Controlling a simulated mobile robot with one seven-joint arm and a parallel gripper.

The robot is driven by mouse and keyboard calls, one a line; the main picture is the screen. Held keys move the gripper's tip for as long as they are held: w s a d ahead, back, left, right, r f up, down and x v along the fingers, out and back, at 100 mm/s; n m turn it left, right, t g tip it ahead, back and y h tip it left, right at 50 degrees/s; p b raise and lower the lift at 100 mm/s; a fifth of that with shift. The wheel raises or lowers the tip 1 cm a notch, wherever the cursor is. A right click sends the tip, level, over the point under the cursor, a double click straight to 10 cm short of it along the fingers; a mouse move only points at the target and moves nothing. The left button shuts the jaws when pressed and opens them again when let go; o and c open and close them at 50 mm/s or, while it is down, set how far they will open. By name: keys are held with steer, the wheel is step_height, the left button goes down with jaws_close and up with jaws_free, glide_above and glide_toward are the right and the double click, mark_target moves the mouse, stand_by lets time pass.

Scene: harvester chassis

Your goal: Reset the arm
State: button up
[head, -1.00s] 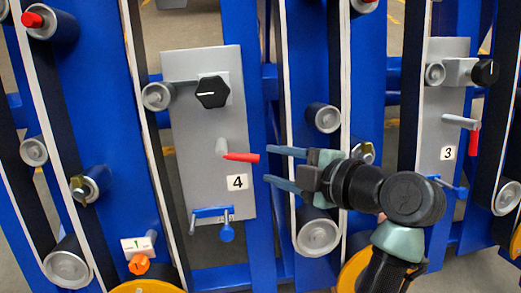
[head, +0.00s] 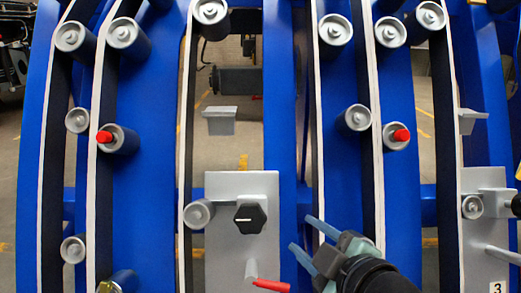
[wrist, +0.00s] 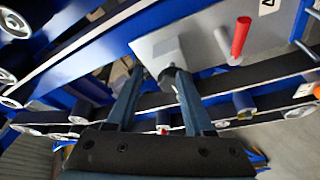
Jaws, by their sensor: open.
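My gripper (head: 307,243) is at the lower middle of the head view, its two blue-grey fingers apart and nothing between them. It is to the right of a grey panel (head: 222,265) with a black knob (head: 250,217) and a red-tipped lever (head: 270,285), cut off by the bottom edge. In the wrist view the open fingers (wrist: 155,78) point toward the same panel (wrist: 200,40), and the red lever handle (wrist: 240,38) stands to their right. The fingers appear apart from the lever.
Blue upright frames (head: 150,150) carry dark belts with light edges and several grey rollers (head: 335,30). Two rollers have red centres, one at left (head: 105,137) and one at right (head: 400,135). Another grey panel (head: 485,265) labelled 3 is at the right edge.

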step_height(320, 180, up, 14)
steer(key=w+a+m+t+h+p, duration=0.1)
steer(key=a+m+t+h+p, duration=0.1)
steer(key=a+m+t, duration=0.15)
steer(key=s+a+r+m+t+h+p, duration=0.15)
steer(key=s+r+m+t, duration=0.3)
steer(key=r, duration=0.45)
steer(key=s+a+r+m+t+p, duration=0.1)
steer(key=s+a+r+m+t, duration=0.15)
steer(key=s+r, duration=0.45)
steer(key=s+a+r+m+t+h+p, duration=0.1)
steer(key=s+r+m+t+p, duration=0.2)
steer(key=r, duration=0.9)
step_height(320, 180, up, 36)
steer(key=w+p, duration=0.1)
steer(key=p, duration=3.5)
step_height(320, 180, down, 71)
steer(key=w+b, duration=0.1)
steer(key=b, duration=6.9)
steer(key=shift+w+a+r, duration=0.2)
steer(key=shift+w+a, duration=0.2)
steer(key=shift+a, duration=0.05)
steer(key=shift+t, duration=0.25)
